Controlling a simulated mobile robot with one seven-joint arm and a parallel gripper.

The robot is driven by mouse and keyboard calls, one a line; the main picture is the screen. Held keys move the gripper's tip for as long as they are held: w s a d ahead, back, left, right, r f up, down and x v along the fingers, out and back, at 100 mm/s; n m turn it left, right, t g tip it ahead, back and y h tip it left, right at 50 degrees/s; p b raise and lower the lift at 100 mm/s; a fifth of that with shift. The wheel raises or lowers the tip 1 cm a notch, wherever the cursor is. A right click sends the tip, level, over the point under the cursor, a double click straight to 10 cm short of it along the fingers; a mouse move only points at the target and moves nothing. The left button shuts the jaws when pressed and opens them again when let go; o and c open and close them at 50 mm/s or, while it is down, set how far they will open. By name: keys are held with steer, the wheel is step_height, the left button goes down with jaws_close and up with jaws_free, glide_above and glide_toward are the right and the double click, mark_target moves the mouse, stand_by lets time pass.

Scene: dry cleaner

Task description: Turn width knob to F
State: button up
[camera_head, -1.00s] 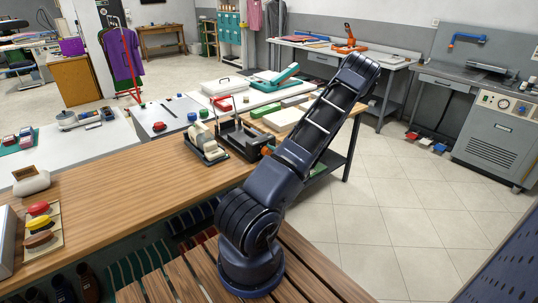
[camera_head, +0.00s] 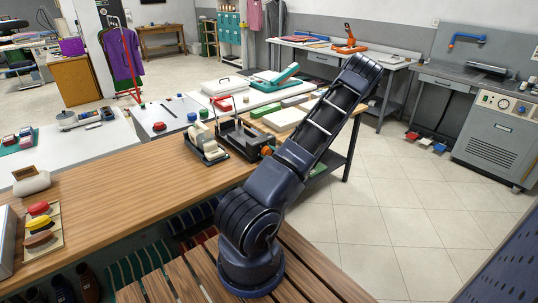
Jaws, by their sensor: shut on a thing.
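No width knob with a readable F mark can be made out. A black device (camera_head: 238,140) with a red part on top stands at the right end of the wooden counter. A small orange-red part (camera_head: 268,150) shows at its right side, next to my arm; whether it is a knob is too small to tell. My dark blue arm rises from its base up to the elbow at the upper right. The forearm and gripper are hidden behind it, so their relation to the device does not show.
A cream and black device (camera_head: 205,142) stands just left of the black one. The wooden counter (camera_head: 130,190) is mostly clear in its middle. Red, yellow and brown items (camera_head: 41,223) lie at its left. Open tiled floor (camera_head: 400,200) lies to the right.

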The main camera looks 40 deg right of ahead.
steer(key=o, duration=1)
steer(key=s, duration=1)
steer(key=shift+s, duration=0.4)
